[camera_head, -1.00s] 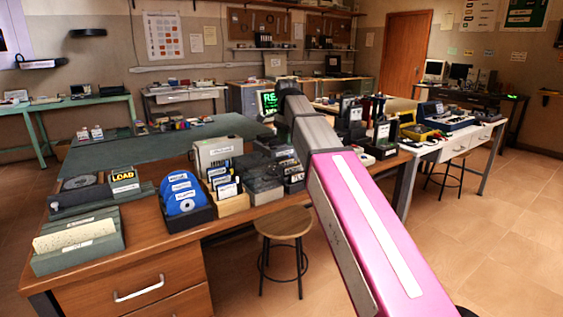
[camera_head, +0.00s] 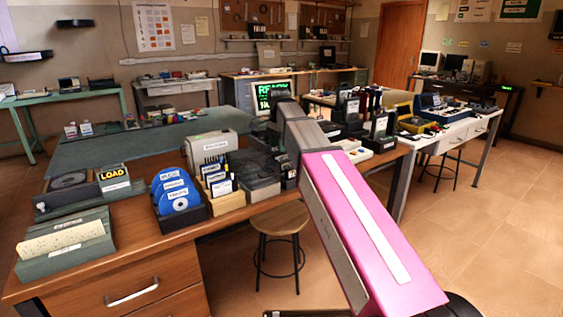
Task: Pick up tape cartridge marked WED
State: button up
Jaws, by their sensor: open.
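No label reading WED can be made out. A wooden holder (camera_head: 226,204) on the near desk carries several upright dark pieces with white labels (camera_head: 217,177), too small to read; they may be cartridges. A grey box (camera_head: 262,190) stands just right of it, its contents unclear. My pink and grey arm (camera_head: 350,215) reaches from the lower right over the desk's right part and hides some of the things there. My gripper does not show.
A white table (camera_head: 440,138) is at right; the right floor is clear.

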aim_at(279, 154)
notch_tip(279, 154, down, 4)
jog(key=shift+f, duration=0.1)
grip_shut()
